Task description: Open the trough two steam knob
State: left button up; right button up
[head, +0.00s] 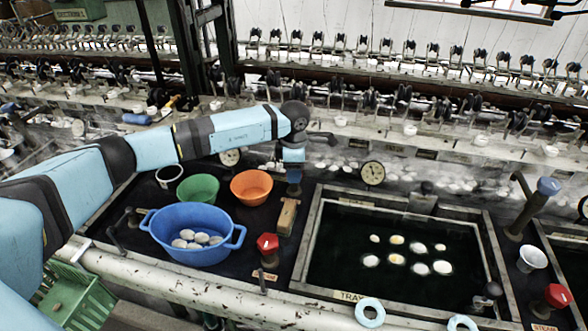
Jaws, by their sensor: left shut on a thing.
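Two red knobs stand on the dark worktop. One red knob (267,243) is left of the dark water basin (330,245), with a small tag below it. The other red knob (557,295) is right of the basin, beside a tag that seems to read steam. I cannot tell which belongs to trough two. My left gripper (293,190) points down behind the left knob and is apart from it. It appears shut on a pale wooden block (287,217), whose upper end meets the fingers. My right gripper is not in view.
A blue tub (190,250) of cocoons, a green bowl (198,188) and an orange bowl (251,186) stand left of the gripper. A blue-topped pipe (548,187) and white cup (532,258) stand at right. A pale rail (200,292) runs along the front.

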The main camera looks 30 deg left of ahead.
pick_arm(q)
jog(key=o, duration=0.9)
notch_tip(320, 180, up, 14)
jog(key=shift+f, duration=0.1)
